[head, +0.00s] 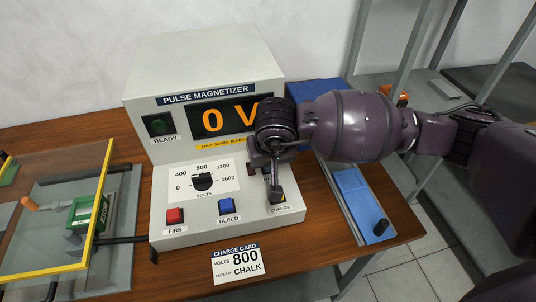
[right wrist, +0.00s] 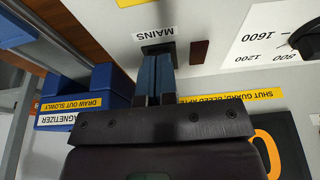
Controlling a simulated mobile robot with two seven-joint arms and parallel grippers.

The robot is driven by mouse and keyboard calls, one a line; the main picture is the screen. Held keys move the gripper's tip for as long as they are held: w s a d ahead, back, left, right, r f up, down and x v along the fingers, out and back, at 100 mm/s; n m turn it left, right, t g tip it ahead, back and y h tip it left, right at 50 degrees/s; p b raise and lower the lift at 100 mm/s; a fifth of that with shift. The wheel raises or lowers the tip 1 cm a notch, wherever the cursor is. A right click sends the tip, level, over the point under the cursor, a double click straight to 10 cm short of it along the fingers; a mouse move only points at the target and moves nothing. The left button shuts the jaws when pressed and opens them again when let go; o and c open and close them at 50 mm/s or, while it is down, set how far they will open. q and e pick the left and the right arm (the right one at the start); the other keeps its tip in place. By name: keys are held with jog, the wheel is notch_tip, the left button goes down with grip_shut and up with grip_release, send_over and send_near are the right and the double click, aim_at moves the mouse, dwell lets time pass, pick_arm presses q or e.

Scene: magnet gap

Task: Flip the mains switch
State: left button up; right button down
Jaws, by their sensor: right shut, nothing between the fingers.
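The pulse magnetizer (head: 205,75) is a pale cabinet with a sloping control panel (head: 180,215). Its display (head: 222,118) reads 0 V, partly covered by my right arm. My right gripper (head: 275,192) is shut and empty, pointing down at the panel's right side. In the right wrist view its two blue-grey fingers (right wrist: 157,72) reach the dark mains switch (right wrist: 158,48) below the MAINS label (right wrist: 155,33). The fingertips cover most of the switch, so I cannot tell its position or whether they touch it. The mains switch is hidden in the head view. My left gripper is not in view.
The panel holds a volts dial (head: 203,182), a red FIRE button (head: 175,216) and a blue BLEED button (head: 226,206). A yellow-framed guard (head: 45,272) stands at left. A blue slide (head: 353,190) lies at right. A charge card (head: 237,265) reads 800 volts.

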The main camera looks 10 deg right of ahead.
jog(key=shift+r, duration=0.1)
jog(key=shift+s+f, duration=0.15)
jog(key=shift+f, duration=0.35)
jog(key=shift+r, duration=0.2)
jog(key=shift+r, duration=0.7)
